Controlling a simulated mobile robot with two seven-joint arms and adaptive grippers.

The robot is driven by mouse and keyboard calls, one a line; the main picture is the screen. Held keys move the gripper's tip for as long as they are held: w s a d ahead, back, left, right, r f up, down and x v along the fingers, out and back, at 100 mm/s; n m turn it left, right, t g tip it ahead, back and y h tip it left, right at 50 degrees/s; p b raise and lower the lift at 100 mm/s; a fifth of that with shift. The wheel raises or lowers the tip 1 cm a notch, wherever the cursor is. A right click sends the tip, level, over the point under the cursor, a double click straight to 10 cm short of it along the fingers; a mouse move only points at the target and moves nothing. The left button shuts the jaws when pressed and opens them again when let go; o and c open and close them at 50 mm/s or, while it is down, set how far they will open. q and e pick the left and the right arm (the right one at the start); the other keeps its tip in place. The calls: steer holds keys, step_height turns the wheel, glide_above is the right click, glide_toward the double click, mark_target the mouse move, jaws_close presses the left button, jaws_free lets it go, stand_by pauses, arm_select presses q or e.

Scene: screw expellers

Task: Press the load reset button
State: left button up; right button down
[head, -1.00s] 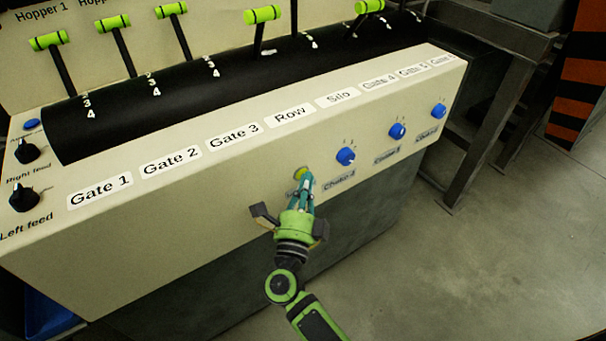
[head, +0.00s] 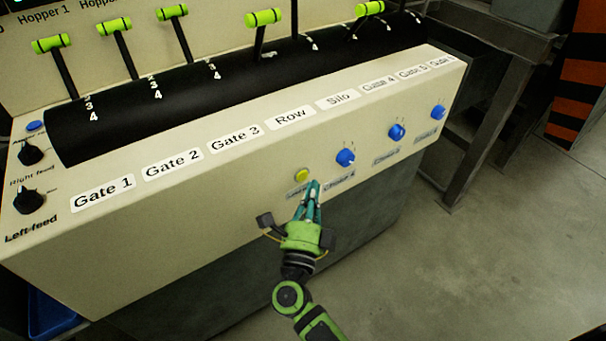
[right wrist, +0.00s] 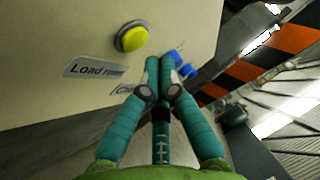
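The load reset button is a round yellow-green button (head: 302,175) on the front face of the cream control panel, below the Row and Silo labels. In the right wrist view the button (right wrist: 132,37) is up and left of the fingertips, above a plate reading "Load" with a second word that is hard to read. My right gripper (head: 314,186) is just below and right of the button in the head view, apart from it. Its teal fingers (right wrist: 163,62) are together with nothing between them. My left gripper is not in view.
Blue Chute knobs (head: 345,158) sit right of the button on the same face. Levers with green handles (head: 265,18) rise from the black curved top. Black feed knobs (head: 29,201) are at the far left. Open floor (head: 500,250) lies to the right.

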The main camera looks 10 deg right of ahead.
steer(key=s, duration=0.2)
steer(key=s+d+p, duration=0.1)
steer(key=s, duration=0.1)
steer(key=shift+d, duration=0.2)
stand_by(0.6)
